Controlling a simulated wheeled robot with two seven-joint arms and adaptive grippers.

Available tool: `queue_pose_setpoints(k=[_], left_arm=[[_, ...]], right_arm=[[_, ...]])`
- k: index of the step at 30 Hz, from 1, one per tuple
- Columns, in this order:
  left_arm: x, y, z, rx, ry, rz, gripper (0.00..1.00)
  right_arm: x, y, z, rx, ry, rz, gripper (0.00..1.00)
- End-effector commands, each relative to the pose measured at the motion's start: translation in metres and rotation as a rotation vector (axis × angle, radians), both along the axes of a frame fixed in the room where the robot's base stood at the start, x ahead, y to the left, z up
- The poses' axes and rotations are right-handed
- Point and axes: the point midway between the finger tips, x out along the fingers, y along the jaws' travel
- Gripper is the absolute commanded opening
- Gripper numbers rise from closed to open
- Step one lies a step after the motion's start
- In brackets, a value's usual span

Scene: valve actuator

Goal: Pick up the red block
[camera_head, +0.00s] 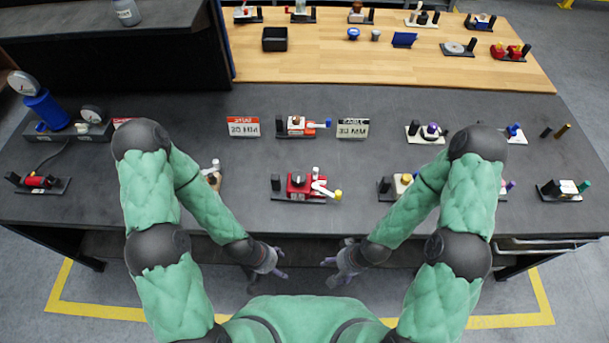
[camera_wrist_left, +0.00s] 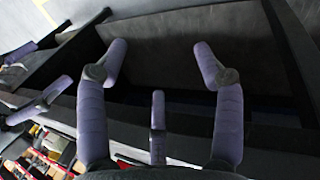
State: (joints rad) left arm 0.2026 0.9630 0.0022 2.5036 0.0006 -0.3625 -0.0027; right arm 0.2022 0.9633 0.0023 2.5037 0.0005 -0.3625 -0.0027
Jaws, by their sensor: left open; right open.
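A red block-like valve unit (camera_head: 303,186) with white and yellow-tipped levers sits on a black base near the front middle of the dark table. Other small units also carry red parts, so I cannot tell which one the name red block fits. My left gripper (camera_head: 282,265) is open and empty, below and left of the red unit, in front of the table's front edge. Its spread purple fingers (camera_wrist_left: 158,85) fill the left wrist view, with nothing between them. My right gripper (camera_head: 333,270) is open and empty, below and right of the unit, also apart from it.
A wooden surface (camera_head: 350,68) behind holds a black bin (camera_head: 275,39). My forearms pass over the front edge.

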Motion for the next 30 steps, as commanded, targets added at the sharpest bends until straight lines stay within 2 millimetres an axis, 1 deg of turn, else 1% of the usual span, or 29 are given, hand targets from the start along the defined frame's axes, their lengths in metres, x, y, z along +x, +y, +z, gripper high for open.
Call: queue_pose_setpoints(k=[1, 2, 9, 11, 16, 20, 23, 27, 30], left_arm=[[0.000, 0.000, 0.008, 0.000, 0.001, 0.001, 0.67], [0.000, 0.000, 0.008, 0.000, 0.001, 0.001, 0.67], [-0.001, 0.000, 0.006, 0.000, 0.001, 0.000, 0.67], [0.000, 0.000, 0.006, 0.000, 0.001, -0.001, 0.77], [0.007, -0.006, 0.011, -0.009, -0.006, -0.067, 0.77], [0.020, -0.017, 0.022, -0.023, -0.014, -0.223, 0.77], [0.031, -0.025, 0.037, -0.027, -0.017, -0.390, 0.77], [0.046, -0.032, 0.060, -0.011, -0.013, -0.632, 0.77], [0.058, -0.033, 0.080, 0.018, -0.007, -0.802, 0.77]], right_arm=[[-0.001, 0.000, 0.008, 0.000, 0.001, 0.000, 0.73], [0.000, 0.000, 0.008, 0.000, 0.001, 0.000, 0.73], [0.000, 0.000, 0.006, 0.000, 0.001, -0.001, 0.73], [0.000, 0.000, 0.006, 0.000, 0.001, -0.001, 0.73], [0.000, 0.000, 0.006, 0.000, 0.000, -0.001, 0.73], [0.000, 0.000, 0.006, 0.000, 0.000, -0.001, 0.73], [0.000, 0.000, 0.006, 0.000, 0.000, -0.001, 0.73], [0.000, 0.000, 0.006, 0.000, 0.000, 0.000, 0.73], [0.000, 0.000, 0.006, 0.000, 0.000, 0.000, 0.73]])
